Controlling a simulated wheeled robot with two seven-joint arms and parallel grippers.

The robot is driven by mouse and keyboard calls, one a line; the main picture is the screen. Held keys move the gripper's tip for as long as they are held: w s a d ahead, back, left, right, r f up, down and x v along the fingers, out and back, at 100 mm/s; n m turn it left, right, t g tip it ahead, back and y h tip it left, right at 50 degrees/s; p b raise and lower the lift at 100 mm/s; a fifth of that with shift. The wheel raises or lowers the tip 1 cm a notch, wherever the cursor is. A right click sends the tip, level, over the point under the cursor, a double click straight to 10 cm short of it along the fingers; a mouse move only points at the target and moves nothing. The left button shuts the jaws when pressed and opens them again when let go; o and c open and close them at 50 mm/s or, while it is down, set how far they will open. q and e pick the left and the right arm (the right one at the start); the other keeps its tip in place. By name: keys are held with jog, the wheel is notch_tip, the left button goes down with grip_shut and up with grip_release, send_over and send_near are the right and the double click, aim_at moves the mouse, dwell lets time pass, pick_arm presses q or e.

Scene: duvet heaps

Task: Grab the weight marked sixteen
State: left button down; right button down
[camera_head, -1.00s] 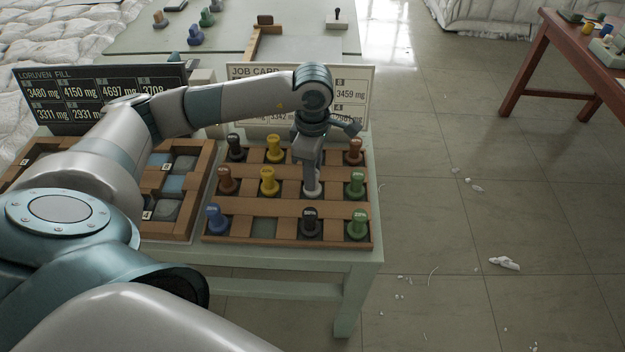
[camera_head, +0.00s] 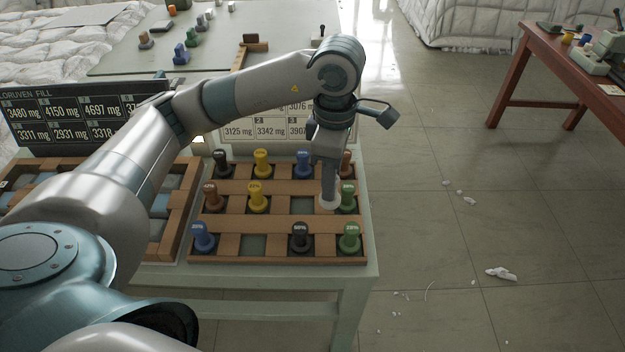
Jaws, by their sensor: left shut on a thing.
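The rack also holds a black weight (camera_head: 300,238), a blue weight (camera_head: 203,238), a yellow weight (camera_head: 258,199) and several others. My right gripper is not in view.
A dark board (camera_head: 75,115) of milligram figures and a pale job card (camera_head: 260,128) stand behind the rack. Another wooden tray (camera_head: 185,200) lies at its left. More weights stand on the far table (camera_head: 130,58). A red-brown table (camera_head: 545,100) is at right; the floor between is mostly clear.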

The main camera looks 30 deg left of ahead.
pick_arm(q)
jog(key=shift+s+d+r, duration=0.2)
jog(key=shift+d+r, duration=0.35)
jog(key=shift+d, duration=0.25)
jog(key=shift+s+d+r, duration=0.2)
jog(key=shift+d+r, duration=0.3)
jog(key=shift+d, duration=0.3)
